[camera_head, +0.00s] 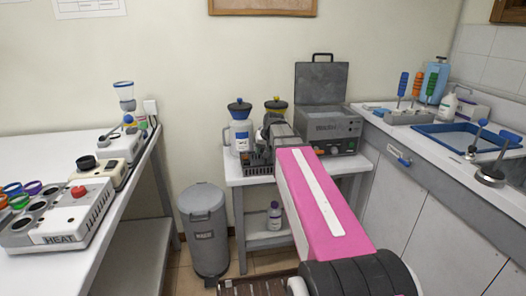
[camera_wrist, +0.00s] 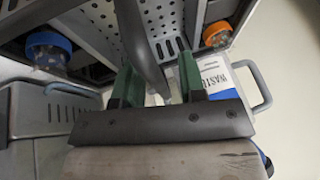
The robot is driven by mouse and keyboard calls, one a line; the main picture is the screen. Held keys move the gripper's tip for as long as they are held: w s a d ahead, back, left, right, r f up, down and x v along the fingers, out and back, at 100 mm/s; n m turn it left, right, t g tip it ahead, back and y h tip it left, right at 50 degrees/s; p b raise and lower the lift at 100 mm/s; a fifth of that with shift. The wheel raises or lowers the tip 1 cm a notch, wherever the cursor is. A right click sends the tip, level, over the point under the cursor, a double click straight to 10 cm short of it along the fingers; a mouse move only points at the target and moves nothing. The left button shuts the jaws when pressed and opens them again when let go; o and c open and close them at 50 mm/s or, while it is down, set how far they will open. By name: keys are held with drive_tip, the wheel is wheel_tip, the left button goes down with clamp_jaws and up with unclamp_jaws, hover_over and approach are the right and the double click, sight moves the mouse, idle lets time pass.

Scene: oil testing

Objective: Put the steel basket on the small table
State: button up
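In the wrist view, the steel basket (camera_wrist: 165,18) shows at the top as perforated grey metal. Its dark handle (camera_wrist: 143,42) runs down between the green fingers of my gripper (camera_wrist: 156,85). The fingers look closed on this handle, though their tips are partly hidden. In the head view, the small table (camera_head: 236,179) stands against the back wall. My pink arm reaches over it, and my gripper (camera_head: 268,135) is above its left half.
A grey machine (camera_head: 333,128) with a raised lid takes the table's right side. A grey bin (camera_head: 206,230) stands left of the table. A bottle (camera_head: 275,216) is on the lower shelf.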

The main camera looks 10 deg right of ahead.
drive_tip(key=shift+r, duration=0.1)
drive_tip(key=v, duration=1.2)
drive_tip(key=shift+o, duration=0.3)
idle(0.9)
